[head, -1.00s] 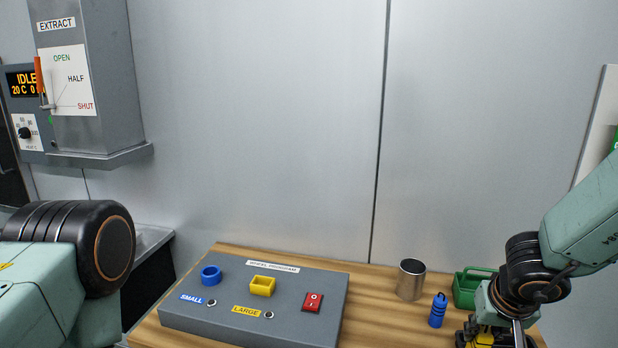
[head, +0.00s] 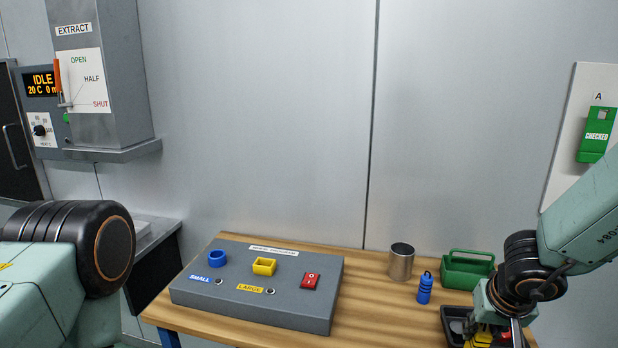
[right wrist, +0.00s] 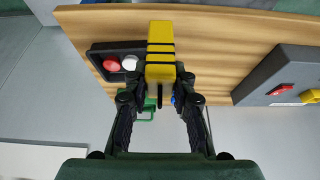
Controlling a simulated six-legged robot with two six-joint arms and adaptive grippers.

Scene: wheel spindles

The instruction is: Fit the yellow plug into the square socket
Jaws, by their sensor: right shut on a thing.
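The yellow plug (right wrist: 160,48), a block with black bands, is held upright in the picture between the fingers of my right gripper (right wrist: 160,92) in the right wrist view. In the head view the right gripper (head: 500,340) is at the bottom right edge, with part of the yellow plug (head: 480,337) showing. The square socket is the yellow square ring (head: 264,266) on top of the grey panel (head: 255,312), behind the LARGE label. The plug is well to the right of the socket and apart from it. My left gripper is out of view.
A blue round socket (head: 217,258) and a red switch (head: 310,281) sit on the panel. A metal cup (head: 401,262), a blue banded plug (head: 425,288) and a green carrier (head: 467,270) stand right of it. A black tray (right wrist: 103,48) holds red and white pieces.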

